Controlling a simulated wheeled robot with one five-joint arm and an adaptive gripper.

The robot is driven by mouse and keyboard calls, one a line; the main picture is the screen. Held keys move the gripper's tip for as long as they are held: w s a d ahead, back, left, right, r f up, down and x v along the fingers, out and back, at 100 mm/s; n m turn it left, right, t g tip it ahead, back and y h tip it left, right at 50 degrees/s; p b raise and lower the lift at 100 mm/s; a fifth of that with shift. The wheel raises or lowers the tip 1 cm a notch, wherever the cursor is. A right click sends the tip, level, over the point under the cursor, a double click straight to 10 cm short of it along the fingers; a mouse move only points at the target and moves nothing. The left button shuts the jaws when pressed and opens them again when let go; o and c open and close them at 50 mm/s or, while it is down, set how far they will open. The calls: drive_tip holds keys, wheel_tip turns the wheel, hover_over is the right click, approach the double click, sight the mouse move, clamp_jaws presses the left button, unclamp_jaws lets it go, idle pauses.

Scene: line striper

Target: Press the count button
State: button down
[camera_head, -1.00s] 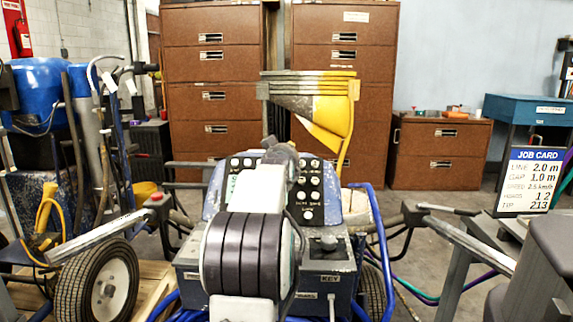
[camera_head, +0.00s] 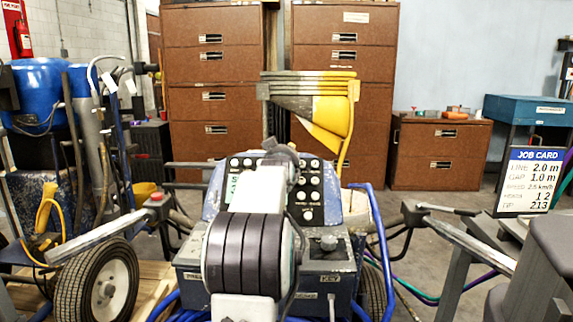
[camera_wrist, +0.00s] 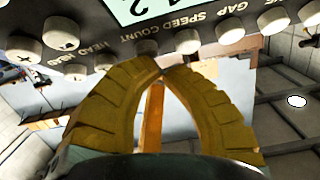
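The line striper's control panel (camera_head: 300,195) stands in front of me in the head view, with round knobs and buttons around a small display, partly hidden by my arm. In the wrist view the panel is tilted and close, with the display (camera_wrist: 140,8) at the top edge and a row of pale round buttons below it. The count button (camera_wrist: 147,47) sits by the COUNT label. My gripper (camera_wrist: 163,70) has its two yellow-brown fingers curved together, tips nearly meeting, just below the count button. I cannot tell whether they touch it. Nothing is seen between the tips.
The speed button (camera_wrist: 187,40) and gap button (camera_wrist: 230,30) are close beside the count button. A job card (camera_head: 530,180) stands at right. Blue tubes (camera_head: 380,245) and a wheel (camera_head: 100,285) flank the machine. Brown cabinets (camera_head: 213,60) stand behind.

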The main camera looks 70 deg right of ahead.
drive_tip(key=shift+d+f, duration=0.1)
drive_tip(key=shift+f, duration=0.05)
idle(0.6)
drive_tip(key=shift+s+a+r, duration=0.15)
drive_tip(key=shift+a+r, duration=0.45)
drive_tip(key=shift+r, duration=0.1)
drive_tip(key=shift+s+a+r, duration=0.3)
drive_tip(key=shift+a+r, duration=0.55)
drive_tip(key=shift+s+a+r, duration=0.25)
drive_tip(key=shift+a+r, duration=0.6)
idle(0.7)
